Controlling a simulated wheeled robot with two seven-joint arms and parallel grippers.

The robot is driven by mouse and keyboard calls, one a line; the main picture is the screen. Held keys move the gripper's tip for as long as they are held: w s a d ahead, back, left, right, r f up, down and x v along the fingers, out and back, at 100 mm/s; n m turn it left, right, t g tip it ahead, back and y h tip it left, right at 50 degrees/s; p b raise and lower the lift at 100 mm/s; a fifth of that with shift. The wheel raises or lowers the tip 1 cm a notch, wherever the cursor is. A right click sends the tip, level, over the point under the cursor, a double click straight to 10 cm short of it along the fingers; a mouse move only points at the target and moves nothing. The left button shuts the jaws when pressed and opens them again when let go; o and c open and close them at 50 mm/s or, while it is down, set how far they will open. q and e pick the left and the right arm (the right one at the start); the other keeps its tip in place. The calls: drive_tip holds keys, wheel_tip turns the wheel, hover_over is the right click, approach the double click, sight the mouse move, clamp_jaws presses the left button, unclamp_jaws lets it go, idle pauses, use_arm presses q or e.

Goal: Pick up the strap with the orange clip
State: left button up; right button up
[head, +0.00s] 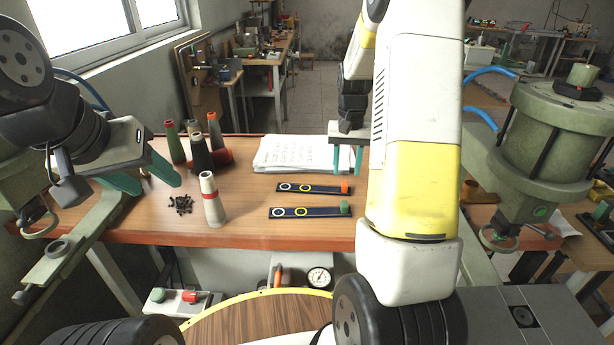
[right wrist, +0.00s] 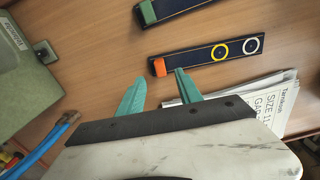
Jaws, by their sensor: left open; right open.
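The strap with the orange clip (head: 311,188) lies flat on the wooden table, dark, with a white ring and a yellow ring. Its orange clip (head: 345,187) is at the right end. In the right wrist view the strap (right wrist: 195,57) shows with the orange clip (right wrist: 159,67) just past and between the fingertips. My right gripper (head: 347,173) is open and empty, fingers down, above and behind the clip end. My left gripper (head: 150,184) is open and empty at the table's left side, away from the straps.
A similar strap with a green clip (head: 308,211) lies in front, nearly parallel. Papers (head: 297,153) lie behind the straps. Several thread cones, one pale with a red band (head: 211,200), stand at the left by small dark pieces (head: 181,204). Green machines flank the table.

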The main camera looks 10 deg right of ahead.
sight(345, 182)
wheel_tip(345, 182, down, 5)
drive_tip(key=shift+f, duration=0.15)
clamp_jaws()
